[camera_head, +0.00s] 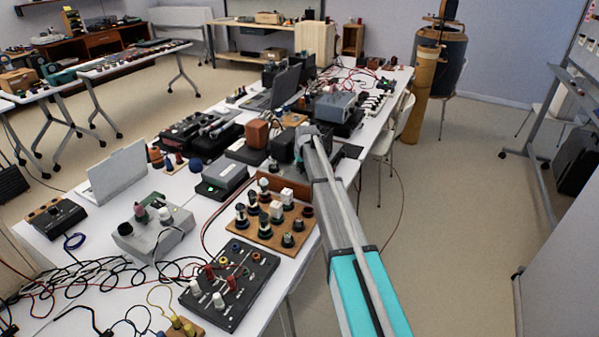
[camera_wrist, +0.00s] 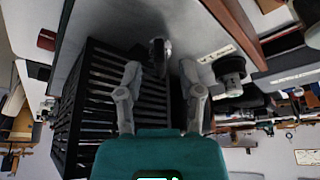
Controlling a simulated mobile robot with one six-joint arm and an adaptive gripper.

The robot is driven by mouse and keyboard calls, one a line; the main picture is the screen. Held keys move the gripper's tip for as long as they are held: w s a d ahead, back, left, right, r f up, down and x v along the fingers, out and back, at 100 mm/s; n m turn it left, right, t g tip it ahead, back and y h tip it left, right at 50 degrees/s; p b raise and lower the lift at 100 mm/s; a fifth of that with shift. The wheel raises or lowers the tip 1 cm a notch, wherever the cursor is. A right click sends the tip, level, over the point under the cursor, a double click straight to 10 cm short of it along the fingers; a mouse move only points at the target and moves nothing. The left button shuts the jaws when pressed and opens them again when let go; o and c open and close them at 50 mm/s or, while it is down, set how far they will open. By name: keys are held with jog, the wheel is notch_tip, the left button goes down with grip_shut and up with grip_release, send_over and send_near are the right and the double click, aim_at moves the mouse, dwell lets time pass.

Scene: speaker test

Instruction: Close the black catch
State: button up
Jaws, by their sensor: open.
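My gripper (camera_wrist: 160,78) is open in the wrist view, its two grey fingers spread apart with nothing held between them. A small dark part (camera_wrist: 159,52), possibly the black catch, shows just beyond and between the fingertips; I cannot tell whether it is open or closed. A black slatted box (camera_wrist: 90,85) lies behind the fingers and to their left. In the head view my gripper (camera_head: 306,136) is at the far end of my arm, over the right side of the long table, beside a dark box (camera_head: 283,148). The catch cannot be made out there.
The white table (camera_head: 70,225) is crowded with devices. A wooden board with several knobs (camera_head: 262,232) and a black panel with plugs (camera_head: 228,290) stand near my arm. A black round knob (camera_wrist: 230,68) is right of the fingers. Open floor (camera_head: 450,200) lies to the right.

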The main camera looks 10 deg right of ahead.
jog(key=shift+w+f, duration=0.2)
jog(key=shift+f, duration=0.25)
jog(key=shift+b, duration=0.3)
grip_shut()
jog(key=shift+a, duration=0.1)
